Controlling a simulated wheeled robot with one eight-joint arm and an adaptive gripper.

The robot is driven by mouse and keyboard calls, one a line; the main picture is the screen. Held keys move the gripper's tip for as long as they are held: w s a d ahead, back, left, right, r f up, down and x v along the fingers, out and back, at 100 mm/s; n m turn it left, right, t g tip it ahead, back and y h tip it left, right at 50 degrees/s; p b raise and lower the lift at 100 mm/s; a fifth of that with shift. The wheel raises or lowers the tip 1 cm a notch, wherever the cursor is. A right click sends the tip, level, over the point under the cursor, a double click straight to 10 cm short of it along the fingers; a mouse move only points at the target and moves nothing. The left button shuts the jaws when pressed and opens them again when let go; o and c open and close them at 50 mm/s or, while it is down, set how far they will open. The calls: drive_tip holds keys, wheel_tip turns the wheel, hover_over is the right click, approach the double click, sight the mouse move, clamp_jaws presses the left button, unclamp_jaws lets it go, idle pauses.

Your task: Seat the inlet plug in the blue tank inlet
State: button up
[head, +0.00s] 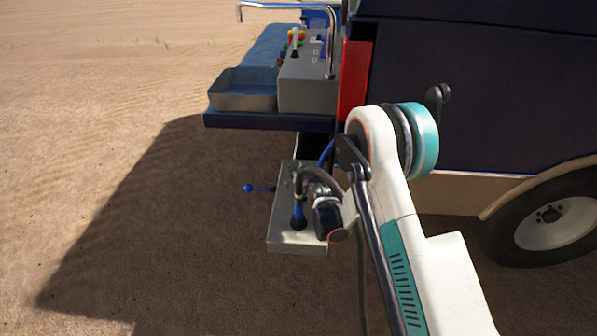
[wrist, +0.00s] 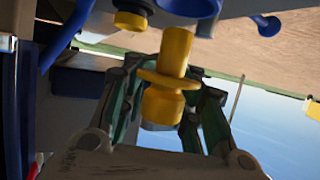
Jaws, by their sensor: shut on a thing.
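The yellow inlet plug (wrist: 163,103), a stepped cylinder with a wide flange, shows in the middle of the wrist view. My gripper (wrist: 167,78) is shut on it, with green-and-dark fingers at both sides. The plug's narrower end points toward a round blue fitting (wrist: 190,7) at the top edge, which looks like the blue tank inlet. The two nearly meet in the picture; I cannot tell whether the plug is inside it or just short of it. In the head view my arm hides the plug, and my fingers cannot be made out.
A black-and-yellow fitting (wrist: 131,15) is beside the blue one. In the head view a grey box (head: 285,241) with a blue-knobbed lever (head: 248,188) lies by my wrist. A metal tray (head: 243,91) and dark vehicle body (head: 470,85) stand behind. Open soil lies left.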

drive_tip(key=shift+f, duration=0.5)
drive_tip(key=shift+f, duration=0.2)
drive_tip(key=shift+f, duration=0.75)
idle(0.8)
drive_tip(key=o, duration=1.2)
drive_tip(key=shift+c, duration=0.2)
drive_tip(key=shift+s, duration=0.1)
